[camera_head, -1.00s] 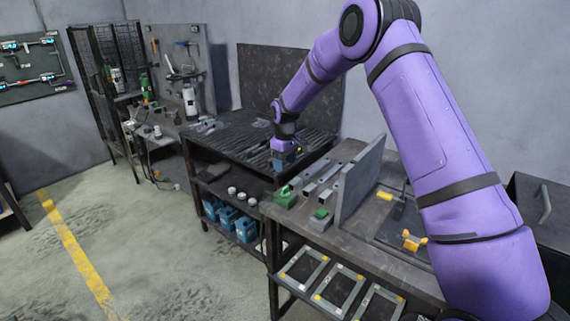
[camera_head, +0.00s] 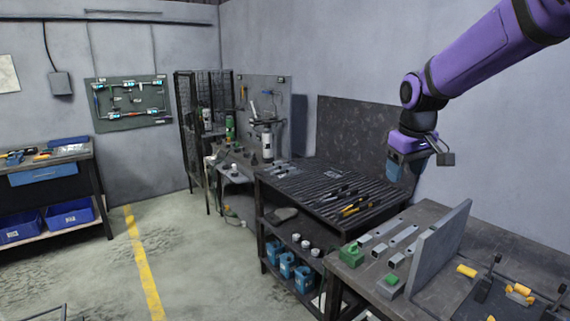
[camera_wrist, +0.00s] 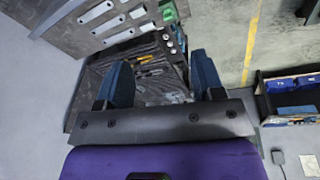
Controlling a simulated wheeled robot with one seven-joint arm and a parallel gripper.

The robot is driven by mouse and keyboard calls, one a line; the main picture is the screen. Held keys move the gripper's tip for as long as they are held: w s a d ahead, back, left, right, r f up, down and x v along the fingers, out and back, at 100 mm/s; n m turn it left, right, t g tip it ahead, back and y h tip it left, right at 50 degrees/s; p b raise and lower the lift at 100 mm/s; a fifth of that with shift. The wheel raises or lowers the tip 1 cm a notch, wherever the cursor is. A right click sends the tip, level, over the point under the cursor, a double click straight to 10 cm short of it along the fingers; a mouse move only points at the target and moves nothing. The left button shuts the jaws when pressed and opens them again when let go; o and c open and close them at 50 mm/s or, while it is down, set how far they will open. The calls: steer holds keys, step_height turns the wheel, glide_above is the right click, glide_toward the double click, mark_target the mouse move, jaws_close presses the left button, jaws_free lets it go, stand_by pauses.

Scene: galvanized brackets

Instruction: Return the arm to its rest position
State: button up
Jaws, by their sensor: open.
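My purple arm reaches in from the upper right in the head view. My gripper (camera_head: 408,180) hangs above the back right of the slatted table (camera_head: 285,184), near the dark back panel (camera_head: 350,130). In the wrist view my gripper (camera_wrist: 162,85) shows two blue fingers spread wide apart. Nothing is held between them. The slatted table (camera_wrist: 92,85) lies well below the fingers in that view, with yellow-handled tools (camera_wrist: 150,72) on it.
A workbench (camera_head: 430,213) at right carries metal bars, green blocks (camera_head: 351,254) and an upright grey plate (camera_head: 438,247). A tool bench (camera_head: 50,158) with blue bins stands at far left. The floor with its yellow line (camera_head: 143,265) is open.

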steer(key=s+d+r+m+t, duration=0.1)
steer(key=s+r+m, duration=0.1)
steer(key=s, duration=1.3)
steer(key=s+d+r+m+t, duration=0.1)
steer(key=s+d+r+m, duration=0.1)
steer(key=s, duration=1.3)
steer(key=shift+t, duration=0.4)
